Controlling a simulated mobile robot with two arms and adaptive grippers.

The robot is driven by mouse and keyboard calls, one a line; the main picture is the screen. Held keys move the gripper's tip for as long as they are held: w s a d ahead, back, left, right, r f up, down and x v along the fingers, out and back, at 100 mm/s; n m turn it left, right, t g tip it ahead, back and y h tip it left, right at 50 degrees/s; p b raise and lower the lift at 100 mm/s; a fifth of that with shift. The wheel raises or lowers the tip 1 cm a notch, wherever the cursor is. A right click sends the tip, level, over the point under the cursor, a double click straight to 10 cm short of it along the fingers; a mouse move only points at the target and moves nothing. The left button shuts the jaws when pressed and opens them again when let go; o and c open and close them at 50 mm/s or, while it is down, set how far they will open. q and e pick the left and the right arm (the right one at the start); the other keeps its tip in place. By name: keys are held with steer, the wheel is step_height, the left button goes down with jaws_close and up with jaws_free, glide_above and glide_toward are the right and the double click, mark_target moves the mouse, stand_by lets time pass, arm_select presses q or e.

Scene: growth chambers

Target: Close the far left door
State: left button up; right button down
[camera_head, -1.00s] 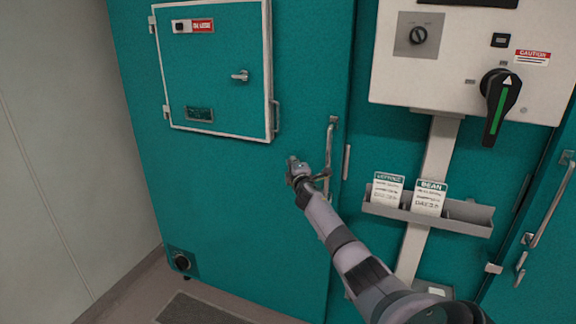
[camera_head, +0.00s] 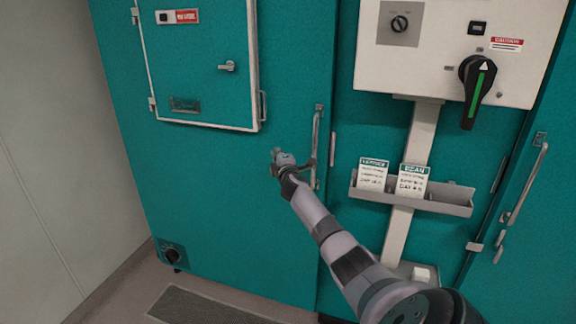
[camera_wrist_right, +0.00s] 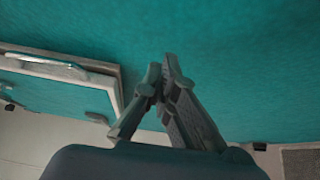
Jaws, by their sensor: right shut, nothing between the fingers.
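The far left door (camera_head: 215,210) is a large teal panel with a tall vertical metal handle (camera_head: 316,150) near its right edge. It looks flush or nearly flush with the cabinet; I cannot tell if a gap is left. My right gripper (camera_head: 278,158) is in front of the door, just left of the handle. In the right wrist view its fingertips (camera_wrist_right: 165,65) are together, with teal door surface close beyond them. I cannot tell whether they touch it. My left gripper is not in view.
A small white-framed hatch (camera_head: 200,65) with a latch sits in the door's upper part. Right of the door are a control panel (camera_head: 445,45) and a card holder (camera_head: 412,198). Another teal door handle (camera_head: 527,185) is at far right. A floor grate (camera_head: 200,306) lies below.

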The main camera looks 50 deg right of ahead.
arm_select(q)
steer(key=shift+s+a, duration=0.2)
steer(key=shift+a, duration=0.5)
arm_select(e)
steer(key=s+d+v, duration=0.1)
steer(key=v, duration=0.9)
steer(key=shift+s, duration=0.3)
steer(key=shift+a+f, duration=0.15)
